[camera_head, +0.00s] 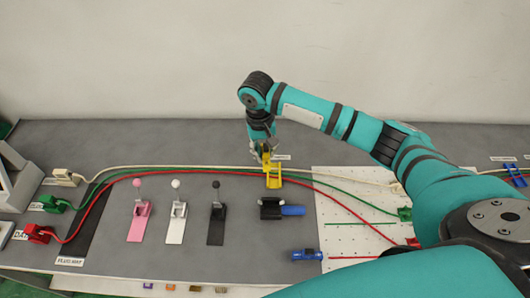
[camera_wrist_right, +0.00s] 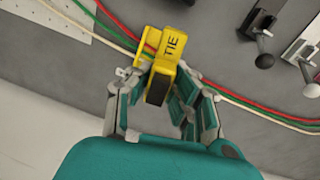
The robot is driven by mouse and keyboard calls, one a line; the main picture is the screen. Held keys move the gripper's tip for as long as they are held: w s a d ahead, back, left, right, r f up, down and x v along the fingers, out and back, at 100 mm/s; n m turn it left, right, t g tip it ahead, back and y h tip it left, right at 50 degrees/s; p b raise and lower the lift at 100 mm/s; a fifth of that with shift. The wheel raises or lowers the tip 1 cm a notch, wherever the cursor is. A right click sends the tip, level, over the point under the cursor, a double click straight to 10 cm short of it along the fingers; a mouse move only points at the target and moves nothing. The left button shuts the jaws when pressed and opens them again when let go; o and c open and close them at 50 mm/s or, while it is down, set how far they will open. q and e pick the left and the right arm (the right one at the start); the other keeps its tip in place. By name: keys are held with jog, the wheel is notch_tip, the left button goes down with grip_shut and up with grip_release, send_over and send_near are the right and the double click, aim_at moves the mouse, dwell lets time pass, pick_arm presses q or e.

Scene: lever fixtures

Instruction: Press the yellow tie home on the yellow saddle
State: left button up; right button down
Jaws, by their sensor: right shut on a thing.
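The yellow saddle (camera_head: 274,182) stands on the grey table at the left edge of the white perforated panel, with cables running through it. The yellow tie (camera_head: 266,159) is at the saddle's far side, at its top. In the right wrist view the tie (camera_wrist_right: 173,47) bears the word TIE and has a dark block at its near end. My right gripper (camera_head: 263,150) is shut on the tie from behind and above. The tie hides much of the saddle in the wrist view, so I cannot tell how fully it is seated. My left gripper is out of view.
White, green and red cables run from plugs at the left (camera_head: 66,178) to the perforated panel (camera_head: 340,238). Pink (camera_head: 139,222), white (camera_head: 176,222) and black (camera_head: 216,225) lever fixtures stand to the left. A blue-handled fixture (camera_head: 291,210) and a blue clip (camera_head: 306,255) lie in front.

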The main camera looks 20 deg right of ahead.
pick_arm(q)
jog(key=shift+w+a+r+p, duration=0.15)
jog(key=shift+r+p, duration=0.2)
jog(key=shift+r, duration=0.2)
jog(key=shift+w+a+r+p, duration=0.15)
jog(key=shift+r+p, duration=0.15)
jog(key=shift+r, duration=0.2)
pick_arm(e)
jog(key=w+d+f+m, duration=0.1)
jog(key=w+d+f, duration=0.1)
jog(key=d+f, duration=0.2)
jog(key=shift+f, duration=0.95)
jog(key=shift+f, duration=1.5)
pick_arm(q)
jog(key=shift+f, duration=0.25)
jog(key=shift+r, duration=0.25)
